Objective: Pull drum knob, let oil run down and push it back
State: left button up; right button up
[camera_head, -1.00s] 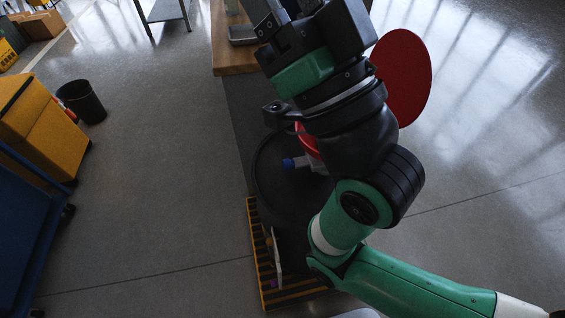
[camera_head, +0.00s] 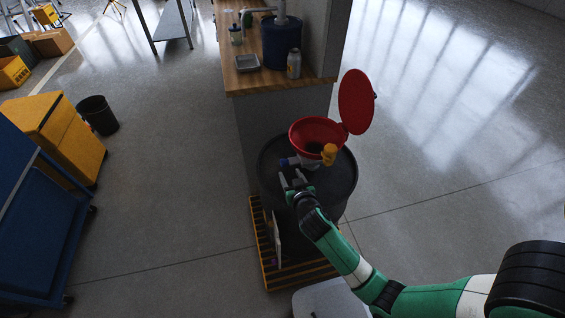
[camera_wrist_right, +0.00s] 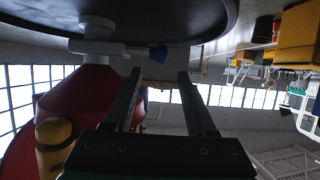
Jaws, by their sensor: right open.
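The black drum (camera_head: 345,190) stands upright with a red funnel (camera_head: 312,138) on its top and the funnel's round red lid (camera_head: 356,100) open. A small blue knob (camera_head: 284,162) on a light fitting sits at the funnel's base, on its left side. The knob also shows in the right wrist view (camera_wrist_right: 158,53), where the drum top (camera_wrist_right: 190,18) fills the upper edge. My right gripper (camera_head: 291,178) is open and empty, just in front of the knob and apart from it. Its two fingers (camera_wrist_right: 158,90) show below the knob in the wrist view.
The drum stands on a yellow slatted pallet (camera_head: 262,262). Behind it is a wooden bench (camera_head: 270,82) with a blue container (camera_head: 281,45), a silver bottle (camera_head: 294,64) and a grey tray (camera_head: 247,63). An orange-yellow handle (camera_head: 329,154) sticks out at the funnel.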

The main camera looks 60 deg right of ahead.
aim_at(284, 162)
jog(key=b+x, duration=0.3)
jog(key=x, duration=0.6)
jog(key=shift+b, duration=0.35)
jog(key=shift+w+d, duration=0.35)
grip_shut()
dwell(0.4)
